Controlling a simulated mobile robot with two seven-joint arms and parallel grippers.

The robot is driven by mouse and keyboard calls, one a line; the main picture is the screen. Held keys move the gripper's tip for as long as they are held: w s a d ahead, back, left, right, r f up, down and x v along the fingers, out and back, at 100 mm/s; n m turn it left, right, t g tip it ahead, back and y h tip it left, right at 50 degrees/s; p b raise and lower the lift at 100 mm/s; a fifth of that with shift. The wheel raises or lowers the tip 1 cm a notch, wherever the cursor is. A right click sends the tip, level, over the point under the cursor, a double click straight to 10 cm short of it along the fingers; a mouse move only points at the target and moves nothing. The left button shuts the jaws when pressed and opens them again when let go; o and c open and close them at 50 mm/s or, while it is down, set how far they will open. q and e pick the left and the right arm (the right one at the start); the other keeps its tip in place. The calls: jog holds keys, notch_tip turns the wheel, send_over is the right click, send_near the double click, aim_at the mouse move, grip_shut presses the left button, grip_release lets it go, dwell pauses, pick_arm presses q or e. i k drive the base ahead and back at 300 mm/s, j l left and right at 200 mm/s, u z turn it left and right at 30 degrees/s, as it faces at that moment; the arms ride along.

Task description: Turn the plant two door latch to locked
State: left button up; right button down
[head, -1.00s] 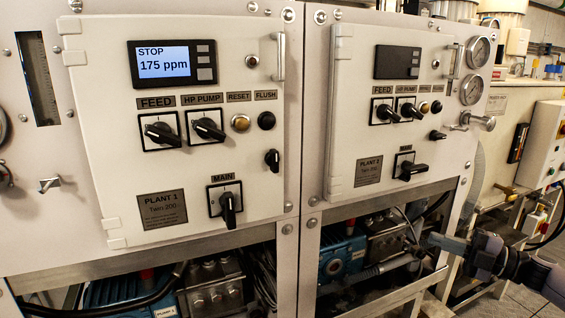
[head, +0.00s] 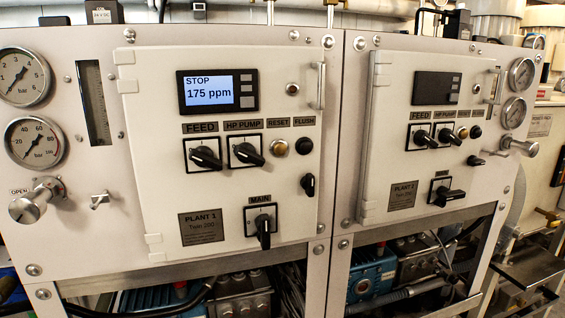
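The plant two door (head: 405,115) is the white panel on the right and looks shut, with hinges on its left edge and a handle (head: 496,85) on its right. Its door latch (head: 476,160) is a small black knob near the right edge, below the switch row. Its lever looks roughly sideways, though it is small in view. The plant one latch (head: 308,185) on the left panel looks nearly upright. I can make out neither gripper in the head view, and nothing is seen touching the latch.
Black feed, pump and main switches (head: 444,196) share the plant two door. A metal valve knob (head: 522,147) juts out right of it, under two gauges (head: 514,112). Pumps and hoses (head: 372,275) fill the open frame below. The space before the doors looks clear.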

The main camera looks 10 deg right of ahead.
aim_at(473, 160)
jog(key=z, duration=0.4)
jog(key=k+z, duration=0.15)
jog(key=z, duration=0.3)
jog(key=k+z, duration=0.1)
jog(key=z, duration=0.3)
jog(key=i+j+z, duration=0.4)
jog(key=j, duration=0.2)
jog(key=k, duration=0.1)
